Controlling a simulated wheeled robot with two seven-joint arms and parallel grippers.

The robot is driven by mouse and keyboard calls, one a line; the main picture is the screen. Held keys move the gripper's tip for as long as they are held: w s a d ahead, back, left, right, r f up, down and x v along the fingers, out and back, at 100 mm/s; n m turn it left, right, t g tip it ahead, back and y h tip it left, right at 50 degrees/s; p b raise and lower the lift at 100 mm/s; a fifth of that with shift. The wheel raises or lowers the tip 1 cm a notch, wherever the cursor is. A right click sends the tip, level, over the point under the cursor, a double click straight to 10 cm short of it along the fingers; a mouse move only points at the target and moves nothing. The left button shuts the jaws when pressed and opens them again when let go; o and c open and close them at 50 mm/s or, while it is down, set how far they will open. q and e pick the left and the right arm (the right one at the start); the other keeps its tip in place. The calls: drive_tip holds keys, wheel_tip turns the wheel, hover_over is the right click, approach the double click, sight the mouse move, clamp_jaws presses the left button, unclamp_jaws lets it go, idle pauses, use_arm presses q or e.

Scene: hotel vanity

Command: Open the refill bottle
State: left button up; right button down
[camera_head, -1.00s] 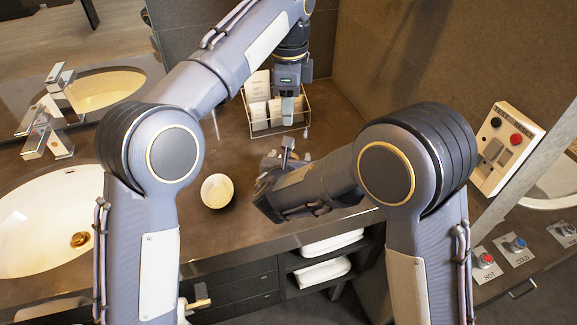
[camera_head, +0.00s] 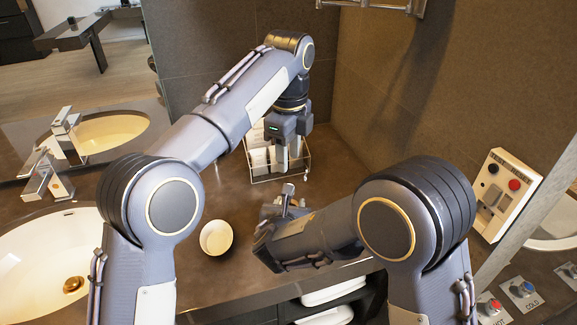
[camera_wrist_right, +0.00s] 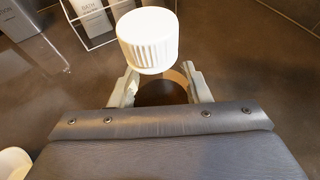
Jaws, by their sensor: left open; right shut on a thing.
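The refill bottle shows in the right wrist view as a white ribbed cap (camera_wrist_right: 148,42) above a dark body (camera_wrist_right: 162,92). My right gripper (camera_wrist_right: 160,78) is shut on the bottle's body below the cap. In the head view the right gripper (camera_head: 286,196) is over the counter, and I cannot make out the bottle clearly there. My left gripper (camera_head: 283,150) is open, pointing down in front of the wire rack, beyond the right gripper in the picture. It does not show in the right wrist view. The cap is on the bottle.
A wire rack (camera_head: 308,168) with white boxes stands at the counter's back. A small white cup (camera_head: 216,237) stands left of my right gripper. The basin (camera_head: 35,262) and faucet (camera_head: 45,175) are at left. A wall box with buttons (camera_head: 500,192) is at right.

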use_arm(q)
drive_tip(key=m, duration=0.7)
drive_tip(key=shift+m, duration=0.4)
drive_tip(key=m, duration=0.5)
drive_tip(key=shift+f+m, duration=0.2)
drive_tip(key=shift+m, duration=0.1)
wheel_tip(320, 180, down, 8)
drive_tip(key=shift+r, duration=0.2)
